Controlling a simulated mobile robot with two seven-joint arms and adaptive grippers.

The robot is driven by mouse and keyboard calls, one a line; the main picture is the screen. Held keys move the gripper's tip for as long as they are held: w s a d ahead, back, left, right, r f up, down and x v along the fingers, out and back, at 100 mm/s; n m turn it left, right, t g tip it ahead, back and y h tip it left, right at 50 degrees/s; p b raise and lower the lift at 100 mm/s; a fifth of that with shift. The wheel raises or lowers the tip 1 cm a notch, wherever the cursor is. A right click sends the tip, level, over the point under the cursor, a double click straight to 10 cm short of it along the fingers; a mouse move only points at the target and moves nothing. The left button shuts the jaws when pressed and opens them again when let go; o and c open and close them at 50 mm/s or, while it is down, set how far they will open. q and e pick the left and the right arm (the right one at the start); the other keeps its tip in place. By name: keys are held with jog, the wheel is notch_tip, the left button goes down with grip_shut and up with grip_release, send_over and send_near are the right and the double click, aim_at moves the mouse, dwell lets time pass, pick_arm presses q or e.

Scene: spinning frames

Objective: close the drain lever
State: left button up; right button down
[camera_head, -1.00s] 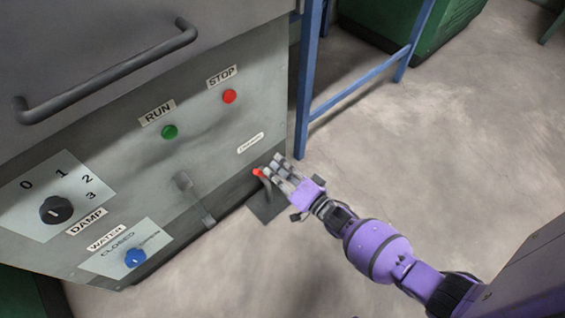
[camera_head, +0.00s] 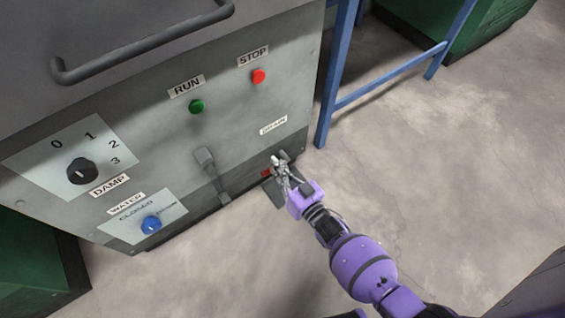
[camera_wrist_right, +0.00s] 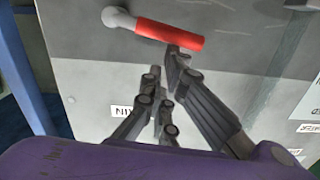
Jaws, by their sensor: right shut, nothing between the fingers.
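The drain lever has a red handle (camera_head: 266,173), low on the grey machine's front and partly hidden by my right gripper (camera_head: 279,163) in the head view. In the right wrist view the red handle (camera_wrist_right: 168,34) lies nearly level across the top, with a grey rounded end at its left. The right gripper (camera_wrist_right: 163,72) is shut and empty. Its fingertips are very close to the handle's right part; I cannot tell if they touch. The DRAIN label (camera_head: 273,126) is just above the lever. My left gripper is not in view.
The machine front (camera_head: 225,130) also holds a green RUN button (camera_head: 197,106), a red STOP button (camera_head: 259,76), a grey latch-like part (camera_head: 210,170), a DAMP dial (camera_head: 82,171) and a blue WATER knob (camera_head: 151,224). A blue frame (camera_head: 330,100) stands at right. Floor in front is clear.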

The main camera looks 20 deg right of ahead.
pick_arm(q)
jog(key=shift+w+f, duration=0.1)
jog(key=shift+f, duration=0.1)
pick_arm(e)
jog(key=shift+s+a+f, duration=0.15)
jog(key=shift+a+f, duration=0.2)
jog(key=shift+f, duration=0.1)
dwell(0.3)
notch_tip(320, 180, up, 5)
jog(key=p, duration=0.4)
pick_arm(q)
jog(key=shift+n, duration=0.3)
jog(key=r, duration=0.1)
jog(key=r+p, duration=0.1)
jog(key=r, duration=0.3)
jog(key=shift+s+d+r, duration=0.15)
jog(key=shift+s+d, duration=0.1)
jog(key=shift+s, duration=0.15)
pick_arm(e)
jog(key=v, duration=1)
jog(key=shift+s+f, duration=0.4)
jog(key=shift+f, duration=0.2)
jog(key=shift+d, duration=0.1)
